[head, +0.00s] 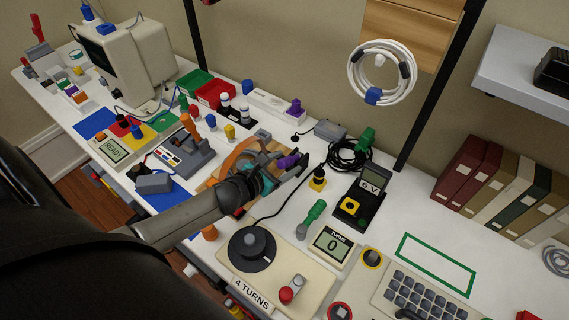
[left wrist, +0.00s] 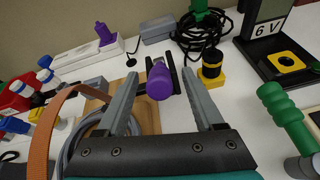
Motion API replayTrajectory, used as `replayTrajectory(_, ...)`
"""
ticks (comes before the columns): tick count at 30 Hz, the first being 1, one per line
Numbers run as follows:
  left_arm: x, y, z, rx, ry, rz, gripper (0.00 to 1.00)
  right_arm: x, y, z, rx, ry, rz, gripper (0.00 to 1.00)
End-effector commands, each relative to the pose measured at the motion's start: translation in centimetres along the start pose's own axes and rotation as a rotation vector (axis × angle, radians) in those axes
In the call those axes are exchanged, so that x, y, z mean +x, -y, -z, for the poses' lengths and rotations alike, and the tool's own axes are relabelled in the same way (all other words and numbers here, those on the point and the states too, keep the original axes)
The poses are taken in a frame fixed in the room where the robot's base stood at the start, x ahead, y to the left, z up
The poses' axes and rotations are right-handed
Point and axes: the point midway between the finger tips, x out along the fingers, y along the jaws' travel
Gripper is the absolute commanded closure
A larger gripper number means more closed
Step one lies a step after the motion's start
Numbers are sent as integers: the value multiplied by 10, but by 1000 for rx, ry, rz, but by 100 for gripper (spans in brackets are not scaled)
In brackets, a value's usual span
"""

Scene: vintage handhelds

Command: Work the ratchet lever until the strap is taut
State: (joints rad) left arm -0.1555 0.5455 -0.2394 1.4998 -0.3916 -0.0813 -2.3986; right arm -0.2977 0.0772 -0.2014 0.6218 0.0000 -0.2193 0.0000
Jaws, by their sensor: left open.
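The ratchet lever's purple handle (head: 288,161) stands at the far right end of a wooden board (head: 212,182). In the left wrist view the purple handle (left wrist: 159,82) shows between my finger ends, with a gap on both sides. My left gripper (head: 295,170) is open around or just above it; I cannot tell the exact depth. An orange strap (head: 238,151) arches over the board and shows at the left of the wrist view (left wrist: 46,125). My gripper hides much of the ratchet and strap. My right gripper is not in view.
A dial box (head: 250,247) is in front. A coiled black cable (head: 350,158) lies behind.

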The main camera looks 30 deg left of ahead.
Motion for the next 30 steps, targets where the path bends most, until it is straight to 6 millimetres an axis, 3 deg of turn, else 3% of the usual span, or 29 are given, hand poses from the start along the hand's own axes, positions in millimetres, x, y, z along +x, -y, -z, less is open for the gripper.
replayTrajectory(11,3,0,0,0,0,0,33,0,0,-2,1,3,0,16)
replayTrajectory(27,3,0,0,0,0,0,94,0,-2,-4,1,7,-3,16)
replayTrajectory(30,3,0,0,0,0,0,100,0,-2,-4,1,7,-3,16)
